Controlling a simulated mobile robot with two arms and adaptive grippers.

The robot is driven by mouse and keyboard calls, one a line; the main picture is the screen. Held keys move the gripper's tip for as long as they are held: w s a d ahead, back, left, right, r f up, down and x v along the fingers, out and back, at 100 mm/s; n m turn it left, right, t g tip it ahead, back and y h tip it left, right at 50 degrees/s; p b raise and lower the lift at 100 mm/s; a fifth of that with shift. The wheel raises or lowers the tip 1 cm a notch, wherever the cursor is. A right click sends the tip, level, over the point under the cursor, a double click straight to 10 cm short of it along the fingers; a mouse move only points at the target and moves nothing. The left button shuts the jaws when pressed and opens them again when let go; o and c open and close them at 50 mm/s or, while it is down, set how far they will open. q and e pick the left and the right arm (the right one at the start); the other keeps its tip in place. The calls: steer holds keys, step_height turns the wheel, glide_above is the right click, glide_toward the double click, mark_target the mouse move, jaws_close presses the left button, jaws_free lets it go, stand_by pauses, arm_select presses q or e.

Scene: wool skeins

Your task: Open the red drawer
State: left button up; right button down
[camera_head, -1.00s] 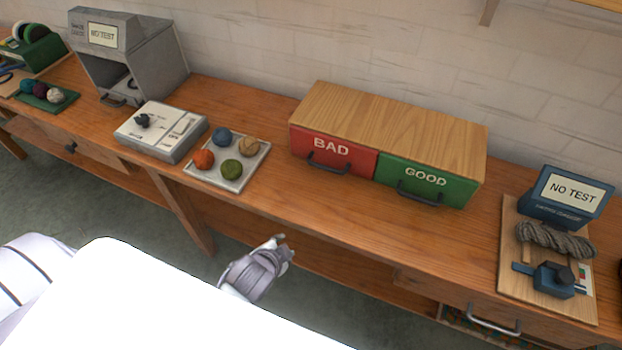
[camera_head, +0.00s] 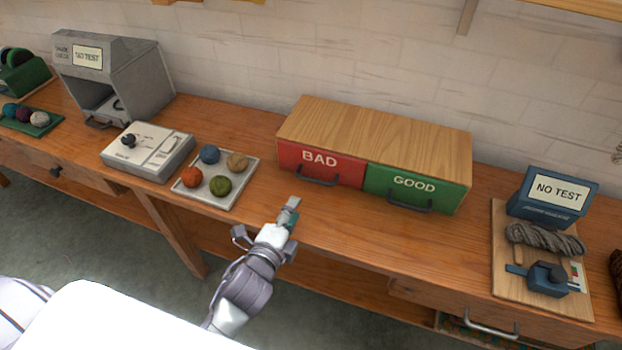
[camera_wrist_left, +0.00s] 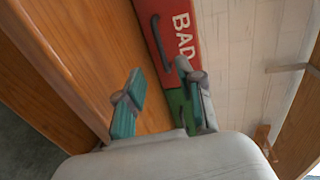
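The red drawer (camera_head: 320,163), marked BAD, is shut in the left half of a wooden-topped cabinet (camera_head: 375,130). Its dark bar handle (camera_head: 317,178) is on its front. In the left wrist view the red drawer (camera_wrist_left: 183,30) and its handle (camera_wrist_left: 160,45) lie ahead of the fingers. My left gripper (camera_head: 284,220) is over the table's front edge, in front of and below the red drawer, apart from the handle. The left wrist view shows its two teal-padded fingers (camera_wrist_left: 162,100) spread with nothing held between them. My right gripper is not in view.
The green GOOD drawer (camera_head: 414,188) is shut beside the red one. A tray of yarn balls (camera_head: 229,200) and a grey box with a knob (camera_head: 147,152) stand to the left. A board (camera_head: 508,282) with a grey skein stands right. Table in front of the drawers is clear.

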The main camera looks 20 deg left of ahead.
mark_target(311, 178)
arm_select(q)
steer(key=x, duration=1.3)
steer(key=shift+p, duration=0.3)
jaws_close()
